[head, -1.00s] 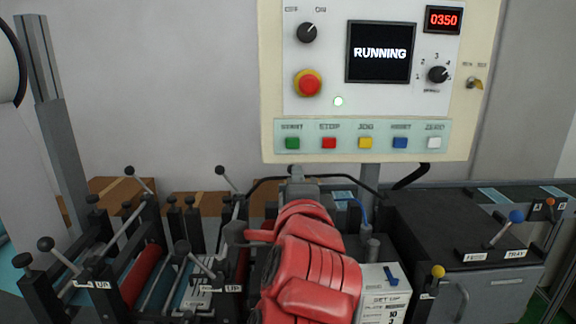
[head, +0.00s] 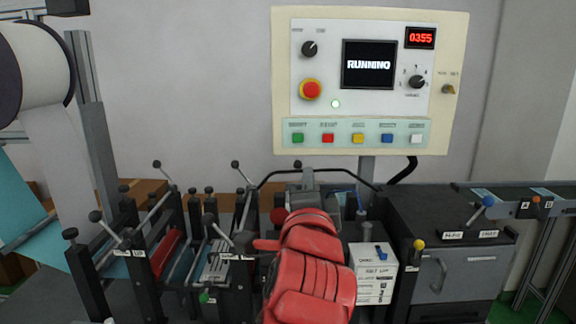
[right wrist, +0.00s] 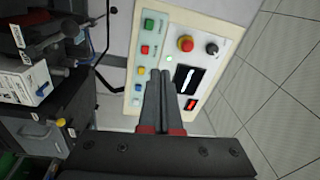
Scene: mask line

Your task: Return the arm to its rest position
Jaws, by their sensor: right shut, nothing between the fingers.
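My right arm (head: 312,262), with red segmented covers, rises from the bottom centre of the head view, in front of the machine line. In the right wrist view my right gripper (right wrist: 160,76) is shut and empty. Its dark fingers overlap the lower part of the control panel (right wrist: 186,58) in the picture; I see no contact. The panel also shows in the head view (head: 447,100), with its screen reading RUNNING and its counter showing 0355. My left gripper is not in view.
A white roll (head: 32,75) hangs at the left. Machine frames with levers stand left of my arm. A white box (head: 374,272) and a dark cabinet (head: 462,275) stand to its right. A conveyor (head: 540,195) is at the far right. Wall shows behind.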

